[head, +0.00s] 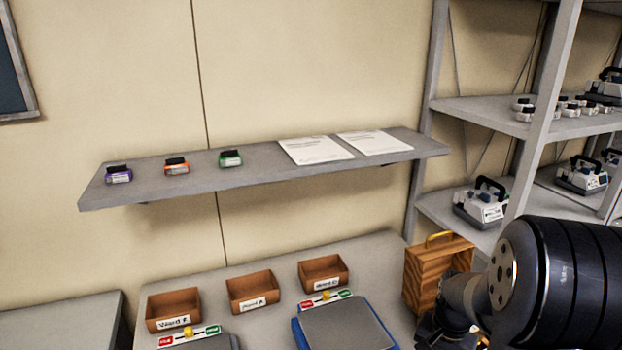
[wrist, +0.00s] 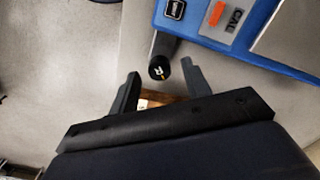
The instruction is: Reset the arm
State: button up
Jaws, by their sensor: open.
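My arm (head: 548,275) reaches in from the lower right of the head view, in front of the wooden box (head: 418,278). The gripper end is dark and partly cut off at the bottom edge there. In the wrist view my gripper (wrist: 160,82) has its two dark fingers spread apart. A bit of brown wood (wrist: 165,102) shows between the fingers. Nothing is clearly held.
A blue-edged scale (head: 348,328) and several brown bins (head: 253,292) stand on the grey table. A wall shelf (head: 250,188) carries three small coloured devices and two paper sheets (head: 315,150). A rack (head: 545,125) with white devices (head: 483,203) stands at right. The wall above the shelf is clear.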

jog(key=shift+f, duration=0.5)
jog(key=shift+r, duration=0.1)
